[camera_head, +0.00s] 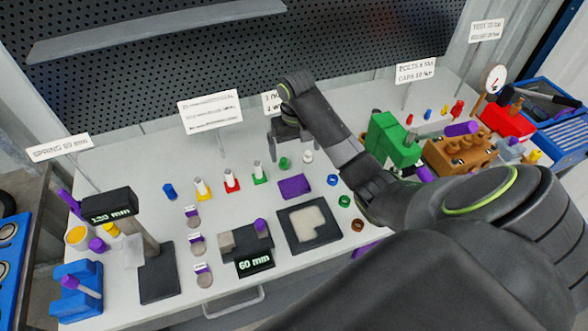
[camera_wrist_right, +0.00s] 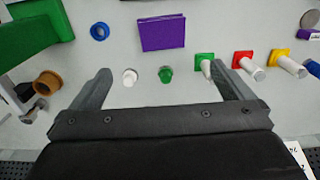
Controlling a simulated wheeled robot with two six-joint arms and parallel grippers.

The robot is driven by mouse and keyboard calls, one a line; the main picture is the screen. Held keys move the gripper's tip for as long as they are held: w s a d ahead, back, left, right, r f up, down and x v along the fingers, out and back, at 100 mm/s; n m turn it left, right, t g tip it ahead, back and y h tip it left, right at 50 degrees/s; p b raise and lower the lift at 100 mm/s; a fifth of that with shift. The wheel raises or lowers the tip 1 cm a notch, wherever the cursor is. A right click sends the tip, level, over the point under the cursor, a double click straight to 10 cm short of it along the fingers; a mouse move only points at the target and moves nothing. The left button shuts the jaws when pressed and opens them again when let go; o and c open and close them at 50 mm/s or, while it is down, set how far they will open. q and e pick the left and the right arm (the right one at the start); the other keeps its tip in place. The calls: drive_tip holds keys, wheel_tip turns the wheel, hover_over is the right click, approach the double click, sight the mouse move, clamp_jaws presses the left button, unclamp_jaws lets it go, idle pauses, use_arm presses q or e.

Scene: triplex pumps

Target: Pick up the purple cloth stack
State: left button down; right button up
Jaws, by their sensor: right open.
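The purple cloth stack (camera_head: 295,186) is a small flat purple block lying on the light table, behind the dark tray. In the right wrist view the purple cloth stack (camera_wrist_right: 162,33) lies beyond the fingertips, near the top middle. My right gripper (camera_head: 290,145) is above the back part of the table, behind the stack and apart from it. In the right wrist view my right gripper (camera_wrist_right: 170,75) has its two fingers wide apart with nothing held between them. My left gripper is not in either view.
A green cylinder (camera_wrist_right: 165,75) and a white cylinder (camera_wrist_right: 129,77) stand close to the fingers. White posts on coloured bases stand left of the stack in the head view. A dark tray (camera_head: 318,240) lies in front. A green pump block (camera_head: 391,140) stands to the right.

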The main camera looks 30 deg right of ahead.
drive_tip(key=b, duration=0.7)
hover_over(294, 184)
wheel_tip(294, 184, down, 9)
drive_tip(key=shift+d+f, duration=0.15)
drive_tip(key=shift+f, duration=0.05)
drive_tip(key=shift+a+f+p, duration=0.2)
drive_tip(key=shift+f+p, duration=0.3)
drive_tip(key=shift+f, duration=2.6)
drive_tip(key=c, duration=0.9)
drive_tip(key=shift+c, duration=0.2)
wheel_tip(294, 184, up, 7)
drive_tip(key=shift+r+b, duration=0.1)
drive_tip(key=shift+b, duration=0.4)
drive_tip(key=shift+r+p, duration=0.6)
drive_tip(key=shift+r, duration=0.2)
drive_tip(key=shift+r+p, duration=0.7)
